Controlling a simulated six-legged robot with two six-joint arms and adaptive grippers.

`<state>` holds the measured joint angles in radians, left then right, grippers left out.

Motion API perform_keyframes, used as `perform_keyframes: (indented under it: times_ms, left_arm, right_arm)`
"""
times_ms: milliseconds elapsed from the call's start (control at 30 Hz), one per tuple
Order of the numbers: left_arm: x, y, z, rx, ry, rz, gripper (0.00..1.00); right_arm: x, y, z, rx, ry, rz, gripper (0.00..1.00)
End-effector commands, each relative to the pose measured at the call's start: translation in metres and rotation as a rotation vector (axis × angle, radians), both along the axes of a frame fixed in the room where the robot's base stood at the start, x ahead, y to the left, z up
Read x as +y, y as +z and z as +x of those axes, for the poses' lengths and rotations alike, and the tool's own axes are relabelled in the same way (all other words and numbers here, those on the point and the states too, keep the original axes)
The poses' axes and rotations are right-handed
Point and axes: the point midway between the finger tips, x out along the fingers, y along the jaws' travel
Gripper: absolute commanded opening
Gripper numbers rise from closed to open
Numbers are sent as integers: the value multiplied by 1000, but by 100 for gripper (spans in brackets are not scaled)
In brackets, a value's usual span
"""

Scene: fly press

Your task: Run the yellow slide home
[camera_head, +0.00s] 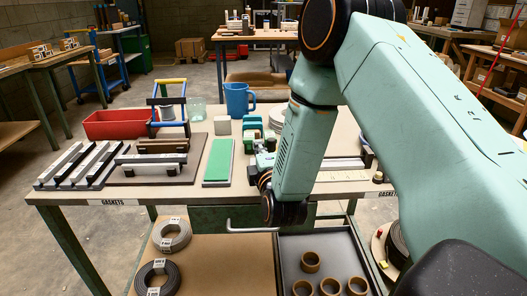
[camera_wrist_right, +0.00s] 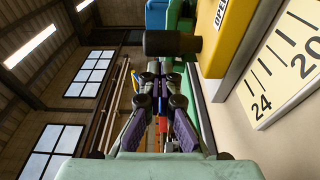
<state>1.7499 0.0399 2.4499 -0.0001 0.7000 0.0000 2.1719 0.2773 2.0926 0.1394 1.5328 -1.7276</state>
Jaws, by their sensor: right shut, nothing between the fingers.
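The yellow slide (camera_wrist_right: 236,38) shows at the upper right of the right wrist view, with part of a label reading "OPEN". A black cylindrical knob (camera_wrist_right: 172,43) sticks out from its side. My right gripper (camera_wrist_right: 160,73) is shut and empty, its fingertips close to the knob in the picture; I cannot tell whether they touch it. A cream scale plate (camera_wrist_right: 285,65) with "24" and "20" lies beside the slide. In the head view my right arm hides the slide, and the right gripper is mostly hidden near the table's front edge. My left gripper is not in view.
The table (camera_head: 110,186) also holds a green-topped block (camera_head: 218,160), dark and light rails (camera_head: 85,163), a red bin (camera_head: 117,124) and a blue mug (camera_head: 239,100). Rings (camera_head: 330,286) lie in a tray below.

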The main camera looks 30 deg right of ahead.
Motion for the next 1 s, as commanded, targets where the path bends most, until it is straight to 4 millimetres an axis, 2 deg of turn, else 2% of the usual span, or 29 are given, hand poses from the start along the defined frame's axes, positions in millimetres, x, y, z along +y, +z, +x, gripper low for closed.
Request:
perform_keyframes:
  times_ms: [167,667,867,1000]
  left_arm:
    - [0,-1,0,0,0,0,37]
    - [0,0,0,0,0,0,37]
    - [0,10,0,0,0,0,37]
    - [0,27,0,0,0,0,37]
  right_arm:
    - [-7,0,-6,-1,-1,1,0]
    - [-9,0,-8,-1,0,1,0]
    - [-21,2,-10,0,-4,2,0]
    - [-39,3,-13,1,-6,4,0]
